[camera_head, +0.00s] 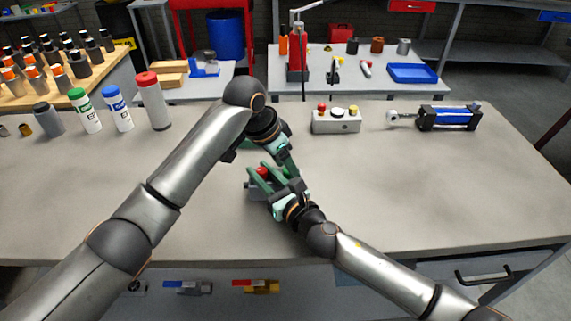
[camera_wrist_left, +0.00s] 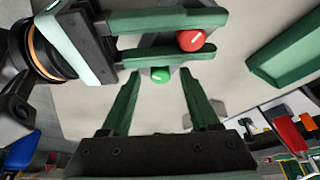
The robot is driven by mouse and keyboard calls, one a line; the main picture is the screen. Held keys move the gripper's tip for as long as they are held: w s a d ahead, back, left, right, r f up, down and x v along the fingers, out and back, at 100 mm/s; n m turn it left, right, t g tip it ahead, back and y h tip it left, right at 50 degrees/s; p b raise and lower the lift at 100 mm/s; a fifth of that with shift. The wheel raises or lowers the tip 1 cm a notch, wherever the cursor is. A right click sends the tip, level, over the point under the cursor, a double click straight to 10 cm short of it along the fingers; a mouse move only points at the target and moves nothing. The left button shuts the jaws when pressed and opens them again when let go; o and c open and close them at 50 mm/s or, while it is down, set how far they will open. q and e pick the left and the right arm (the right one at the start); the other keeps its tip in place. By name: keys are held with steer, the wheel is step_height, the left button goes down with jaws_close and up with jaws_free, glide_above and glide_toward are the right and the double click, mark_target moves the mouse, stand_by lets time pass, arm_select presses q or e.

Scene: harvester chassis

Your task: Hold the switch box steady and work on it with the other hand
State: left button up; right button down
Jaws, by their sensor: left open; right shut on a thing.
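A grey switch box (camera_head: 251,191) with a red knob (camera_head: 262,171) is on the bench's front middle, mostly hidden by my grippers. In the left wrist view its red knob (camera_wrist_left: 190,40) shows beside a green knob (camera_wrist_left: 160,76), each with a white mark. My right gripper (camera_head: 266,179), with green fingers, is shut on the box; its two fingers (camera_wrist_left: 175,36) cross the left wrist view on either side of the red knob. My left gripper (camera_head: 287,163) is open; in its own view the green knob appears between its fingertips (camera_wrist_left: 160,80). I cannot tell whether they touch it.
A second switch box (camera_head: 336,121) stands behind on the bench, with a blue cylinder part (camera_head: 447,118) to its right. Several bottles, including a red-capped one (camera_head: 153,101), stand at the left. The bench's right side (camera_head: 430,190) is clear.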

arm_select(q)
steer(key=v, duration=1.2)
arm_select(e)
steer(key=c, duration=0.5)
jaws_free()
steer(key=shift+c, duration=0.2)
